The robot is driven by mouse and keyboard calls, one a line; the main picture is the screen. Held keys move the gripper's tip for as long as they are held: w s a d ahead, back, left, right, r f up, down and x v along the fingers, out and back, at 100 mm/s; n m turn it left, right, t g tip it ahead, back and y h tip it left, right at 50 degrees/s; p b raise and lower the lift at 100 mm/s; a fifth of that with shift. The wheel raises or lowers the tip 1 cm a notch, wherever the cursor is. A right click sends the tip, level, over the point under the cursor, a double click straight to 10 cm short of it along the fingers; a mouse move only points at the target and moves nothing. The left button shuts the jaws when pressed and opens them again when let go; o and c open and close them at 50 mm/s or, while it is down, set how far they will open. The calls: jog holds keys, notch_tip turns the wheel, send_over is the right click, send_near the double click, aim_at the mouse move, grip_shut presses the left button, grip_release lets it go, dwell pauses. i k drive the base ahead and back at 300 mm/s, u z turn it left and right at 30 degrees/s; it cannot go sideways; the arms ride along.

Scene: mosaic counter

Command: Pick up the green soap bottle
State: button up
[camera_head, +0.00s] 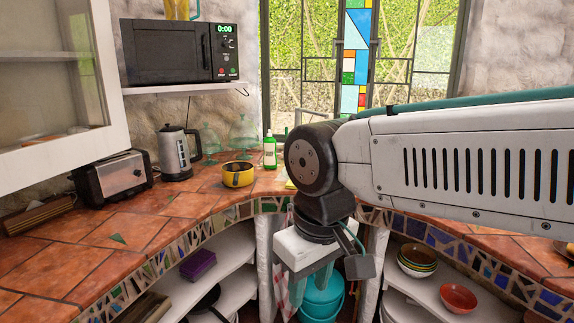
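The green soap bottle (270,153) stands upright at the back of the tiled counter, below the window, with a pale pump top. My gripper (308,286) hangs from the arm at the right, pointing down in front of the counter's edge. It is nearer to me and lower than the bottle, and apart from it. Its fingers are partly seen against a teal bucket, so I cannot tell how far open they are. Nothing is clearly seen held in it.
A yellow bowl (238,175) stands left of the bottle, with a kettle (177,153) and toaster (113,178) farther left. A teal bucket (322,297) is under the counter. The front-left counter (120,232) is mostly clear.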

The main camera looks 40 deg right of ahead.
aim_at(270, 159)
jog(key=z, duration=1.25)
jog(key=i, duration=1.35)
jog(key=u, duration=0.8)
jog(key=i, duration=0.6)
jog(key=u, duration=0.7)
